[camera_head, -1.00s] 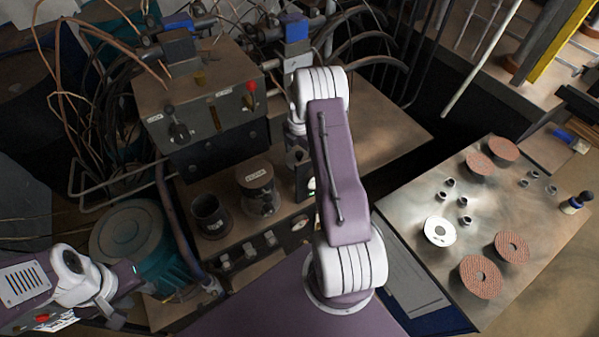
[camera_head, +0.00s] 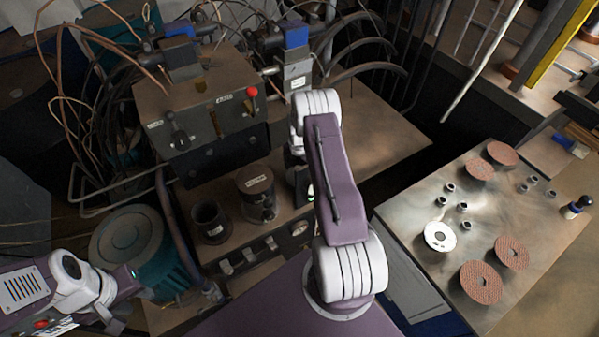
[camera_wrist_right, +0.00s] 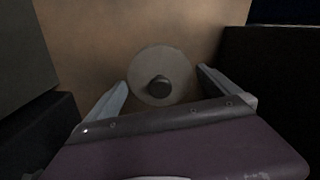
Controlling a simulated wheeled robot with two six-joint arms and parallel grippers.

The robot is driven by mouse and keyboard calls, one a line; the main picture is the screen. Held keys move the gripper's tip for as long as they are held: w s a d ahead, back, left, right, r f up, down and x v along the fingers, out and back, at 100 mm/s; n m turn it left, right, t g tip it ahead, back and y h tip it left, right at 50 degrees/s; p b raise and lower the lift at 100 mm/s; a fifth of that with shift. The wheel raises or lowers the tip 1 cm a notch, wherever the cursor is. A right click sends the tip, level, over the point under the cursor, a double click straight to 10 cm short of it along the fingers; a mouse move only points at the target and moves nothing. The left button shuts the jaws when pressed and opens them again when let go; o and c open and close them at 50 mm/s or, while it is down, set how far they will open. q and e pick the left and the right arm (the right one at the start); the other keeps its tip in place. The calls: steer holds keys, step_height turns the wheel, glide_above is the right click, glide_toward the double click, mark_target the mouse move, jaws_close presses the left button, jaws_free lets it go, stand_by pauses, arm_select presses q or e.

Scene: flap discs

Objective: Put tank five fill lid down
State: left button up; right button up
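In the right wrist view a round grey lid (camera_wrist_right: 143,66) with a dark knob lies over a brown surface. My right gripper (camera_wrist_right: 163,78) has its fingers spread wide on either side of the lid, and neither closes on the knob. In the head view my right arm hides this gripper and lid. An open dark cup-like tank (camera_head: 210,222) and a labelled canister (camera_head: 257,188) stand side by side on the brown bench; I cannot read which is tank five. My left gripper (camera_head: 118,322) is low at the left edge, apart from the bench items, its fingers unclear.
A control box (camera_head: 195,100) with levers and a red knob stands behind the tanks, amid cables and hoses. At right a metal table (camera_head: 410,200) holds flap discs (camera_head: 480,283), a white disc (camera_head: 440,236) and small rings. The bench's right part (camera_head: 385,135) is clear.

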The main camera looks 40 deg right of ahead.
step_height(320, 180, up, 12)
steer(key=shift+r+b, duration=0.2)
steer(key=shift+b, duration=0.15)
stand_by(0.6)
